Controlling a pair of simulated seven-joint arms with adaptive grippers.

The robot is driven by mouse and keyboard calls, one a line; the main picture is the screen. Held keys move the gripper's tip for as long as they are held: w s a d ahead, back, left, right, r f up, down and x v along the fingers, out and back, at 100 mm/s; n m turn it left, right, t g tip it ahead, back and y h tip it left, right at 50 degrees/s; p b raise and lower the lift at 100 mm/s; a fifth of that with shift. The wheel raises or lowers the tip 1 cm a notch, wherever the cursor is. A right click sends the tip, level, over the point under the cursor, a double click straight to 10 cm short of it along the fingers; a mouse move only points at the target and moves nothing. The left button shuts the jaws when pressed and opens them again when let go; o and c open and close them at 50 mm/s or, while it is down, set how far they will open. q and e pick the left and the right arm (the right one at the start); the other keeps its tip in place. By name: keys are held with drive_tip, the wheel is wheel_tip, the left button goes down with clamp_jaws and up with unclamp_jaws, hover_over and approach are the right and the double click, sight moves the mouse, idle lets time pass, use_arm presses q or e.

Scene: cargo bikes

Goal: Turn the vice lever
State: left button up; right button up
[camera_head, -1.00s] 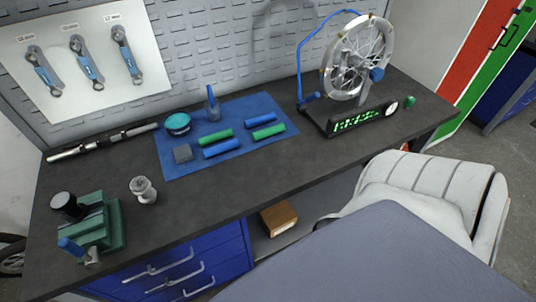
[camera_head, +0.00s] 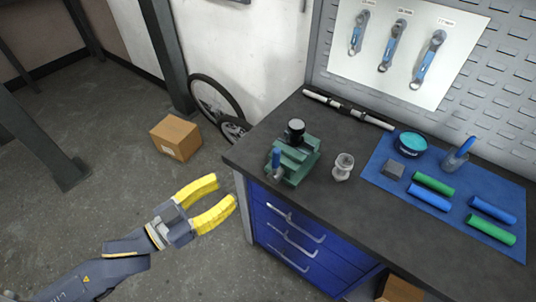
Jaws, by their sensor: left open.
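The green vice (camera_head: 294,158) stands at the left front corner of the dark workbench (camera_head: 340,212). A black round part (camera_head: 295,130) sits at its top. The vice lever (camera_head: 276,158) has a blue grip and stands up at the vice's front left side. My left gripper (camera_head: 226,189) has yellow fingers spread apart and empty. It is in the air left of the bench corner, apart from the lever and to its lower left in the picture. My right gripper is out of view.
A small metal cup-like part (camera_head: 343,167) stands just right of the vice. A blue mat (camera_head: 500,244) with green and blue rolls lies further right. Blue drawers with handles (camera_head: 297,239) are below the bench top. A cardboard box (camera_head: 176,138) and a wheel (camera_head: 213,97) are on the floor behind.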

sight(273, 158)
use_arm(q)
drive_tip(key=x, duration=1.1)
drive_tip(key=r+x, duration=0.1)
drive_tip(key=x, duration=0.5)
drive_tip(key=shift+s+d, duration=0.2)
drive_tip(key=shift+d, duration=0.1)
clamp_jaws()
